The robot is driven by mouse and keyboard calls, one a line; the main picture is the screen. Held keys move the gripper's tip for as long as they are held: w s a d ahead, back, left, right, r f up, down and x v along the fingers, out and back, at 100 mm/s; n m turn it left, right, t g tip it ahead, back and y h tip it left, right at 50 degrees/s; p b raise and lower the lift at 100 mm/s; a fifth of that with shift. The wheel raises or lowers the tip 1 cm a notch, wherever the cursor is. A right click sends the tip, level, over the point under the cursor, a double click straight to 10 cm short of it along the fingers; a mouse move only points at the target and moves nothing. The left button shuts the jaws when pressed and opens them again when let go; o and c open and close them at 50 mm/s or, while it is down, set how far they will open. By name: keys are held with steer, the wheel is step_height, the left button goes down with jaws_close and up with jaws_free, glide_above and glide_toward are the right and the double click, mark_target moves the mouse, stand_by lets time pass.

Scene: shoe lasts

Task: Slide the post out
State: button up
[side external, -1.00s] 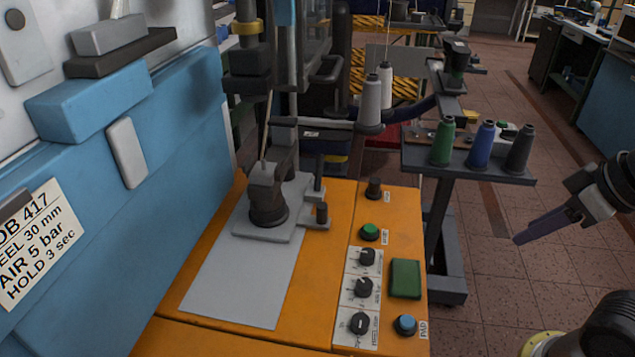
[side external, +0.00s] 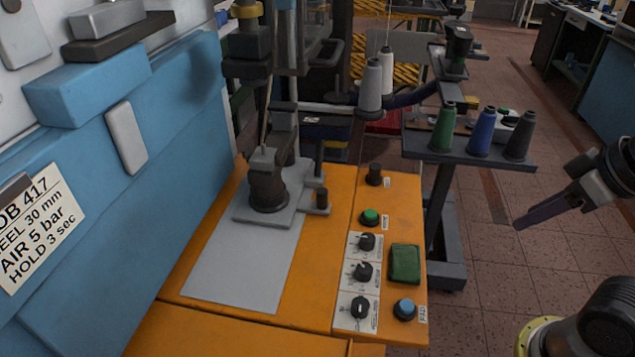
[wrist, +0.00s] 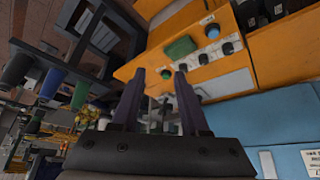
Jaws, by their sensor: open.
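A dark grey post (side external: 267,186) stands upright on a grey square base, above a light grey plate (side external: 245,270) on the orange machine top. To its right, a slim dark post (side external: 319,172) and a short dark peg (side external: 322,198) stand on a small grey bracket. I cannot tell which of these the task calls the post. My gripper (side external: 517,226) is at the right, well apart from all of them, its fingers pointing left. In the wrist view my gripper (wrist: 160,71) is open, with nothing held between the fingers; the posts are partly hidden or unclear there.
The orange top (side external: 395,190) carries knobs, a green pad (side external: 405,263) and a blue button (side external: 405,309). A stand with green, blue and dark spools (side external: 480,138) is behind. A blue machine body (side external: 190,150) borders the left. Open floor lies around my gripper.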

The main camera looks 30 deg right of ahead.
steer(key=o, duration=0.3)
steer(key=w+r+m+t, duration=0.1)
steer(key=w+r+m, duration=0.3)
steer(key=w+r, duration=0.5)
steer(key=n+g+h, duration=0.1)
steer(key=g, duration=0.1)
glide_above(322, 191)
steer(key=s+a, duration=0.1)
steer(key=s, duration=0.4)
step_height(322, 191, down, 15)
steer(key=x, duration=1.3)
steer(key=shift+f, duration=0.2)
